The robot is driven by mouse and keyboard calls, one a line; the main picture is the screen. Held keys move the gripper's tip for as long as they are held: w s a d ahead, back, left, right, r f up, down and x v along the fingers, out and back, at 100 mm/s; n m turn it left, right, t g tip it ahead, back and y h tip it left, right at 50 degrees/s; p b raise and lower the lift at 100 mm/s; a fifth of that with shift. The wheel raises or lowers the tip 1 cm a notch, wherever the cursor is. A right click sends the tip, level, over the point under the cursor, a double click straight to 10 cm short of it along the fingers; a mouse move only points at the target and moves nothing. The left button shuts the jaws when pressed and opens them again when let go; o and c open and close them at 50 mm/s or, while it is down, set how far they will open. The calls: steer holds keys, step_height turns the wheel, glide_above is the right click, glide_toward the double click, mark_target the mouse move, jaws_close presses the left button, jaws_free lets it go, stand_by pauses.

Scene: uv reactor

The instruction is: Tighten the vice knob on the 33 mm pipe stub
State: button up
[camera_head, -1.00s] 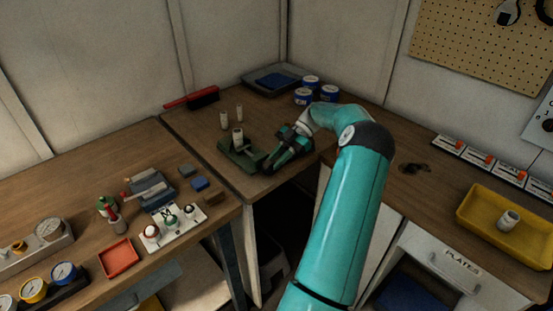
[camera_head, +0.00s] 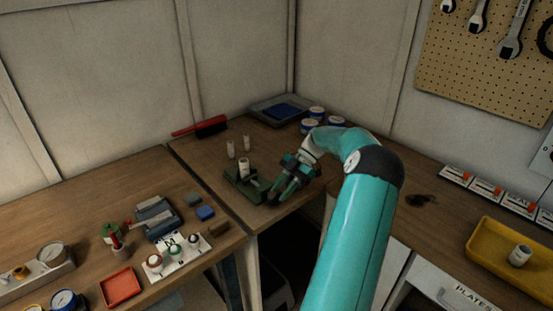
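A green vice (camera_head: 240,187) sits on the wooden bench near the corner. A pale pipe stub (camera_head: 244,167) stands upright at the vice. A light screw part shows at the vice's right side, but the knob is too small and dark to make out clearly. My gripper (camera_head: 276,197) is just right of the vice, close to its knob side, with its fingers pointing down and to the left. Its two fingers show, but I cannot tell whether they touch or hold anything.
Two pale stubs (camera_head: 238,147) stand behind the vice. A yellow tray (camera_head: 480,247) holds another stub at right. Small items crowd the left bench.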

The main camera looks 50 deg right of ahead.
mark_target(275, 192)
steer(key=h, duration=0.2)
steer(key=a+r+h, duration=0.1)
steer(key=h, duration=0.1)
steer(key=g+h, duration=0.1)
steer(key=shift+w+a+r+h, duration=0.15)
steer(key=shift+a+h, duration=0.1)
steer(key=shift+h, duration=0.15)
steer(key=h, duration=0.1)
steer(key=a+g+h, duration=0.1)
steer(key=h, duration=0.2)
steer(key=shift+w+a+r+h, duration=0.15)
steer(key=shift+w+a+h, duration=0.1)
steer(key=shift+h, duration=0.15)
step_height(275, 192, up, 14)
steer(key=shift+s+d, duration=0.1)
